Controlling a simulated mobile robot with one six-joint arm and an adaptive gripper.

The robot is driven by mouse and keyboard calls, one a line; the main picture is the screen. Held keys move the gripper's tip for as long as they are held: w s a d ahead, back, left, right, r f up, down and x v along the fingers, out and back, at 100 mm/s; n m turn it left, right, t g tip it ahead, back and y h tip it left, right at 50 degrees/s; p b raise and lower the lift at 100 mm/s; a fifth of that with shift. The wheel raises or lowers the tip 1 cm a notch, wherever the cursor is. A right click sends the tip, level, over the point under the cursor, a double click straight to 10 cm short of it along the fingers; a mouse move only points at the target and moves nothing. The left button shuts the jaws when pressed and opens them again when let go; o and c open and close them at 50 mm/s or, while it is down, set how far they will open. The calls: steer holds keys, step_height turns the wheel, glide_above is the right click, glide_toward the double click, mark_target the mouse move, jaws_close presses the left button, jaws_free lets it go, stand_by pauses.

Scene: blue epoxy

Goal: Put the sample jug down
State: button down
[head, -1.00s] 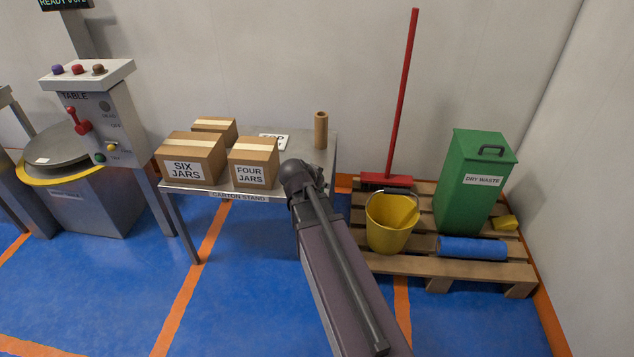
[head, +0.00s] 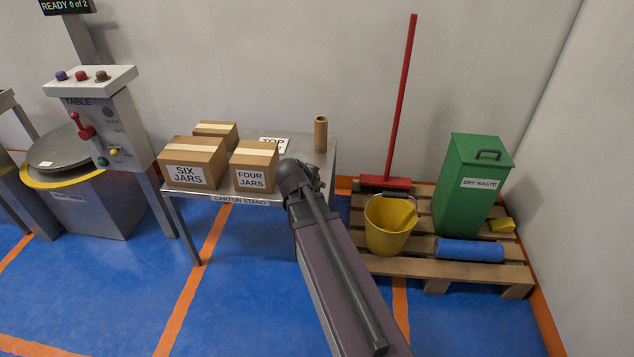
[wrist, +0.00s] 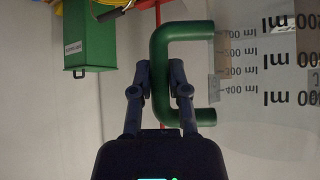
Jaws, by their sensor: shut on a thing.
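My gripper (wrist: 157,72) is shut on the green handle (wrist: 158,48) of the sample jug in the wrist view. The jug's clear wall (wrist: 262,75) carries dark ml marks that read upside down, and only part of it is in the picture. In the head view my arm reaches over the front right of the carton stand (head: 232,199). The jug cannot be made out in the head view, and whether it touches anything below cannot be told.
Cartons marked SIX JARS (head: 189,163) and FOUR JARS (head: 252,168), a third carton (head: 217,130) and a brown tube (head: 320,135) stand on the stand. Right of it, a pallet (head: 430,267) holds a yellow bucket (head: 385,228) and a green waste bin (head: 470,200).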

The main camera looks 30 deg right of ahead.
steer(key=s+a+r+p, duration=0.1)
steer(key=a+r+p, duration=0.5)
steer(key=r+p, duration=0.9)
steer(key=a+r+n+p, duration=0.1)
steer(key=a+r+p, duration=0.5)
steer(key=r+p, duration=1)
steer(key=s+a+r+t+p, duration=0.1)
steer(key=a+r+p, duration=0.5)
steer(key=r+p, duration=1)
steer(key=shift+s+a+r+y, duration=0.3)
steer(key=shift+r+y, duration=0.1)
steer(key=shift+r, duration=0.35)
steer(key=shift+a+n, duration=0.1)
steer(key=shift+n, duration=0.2)
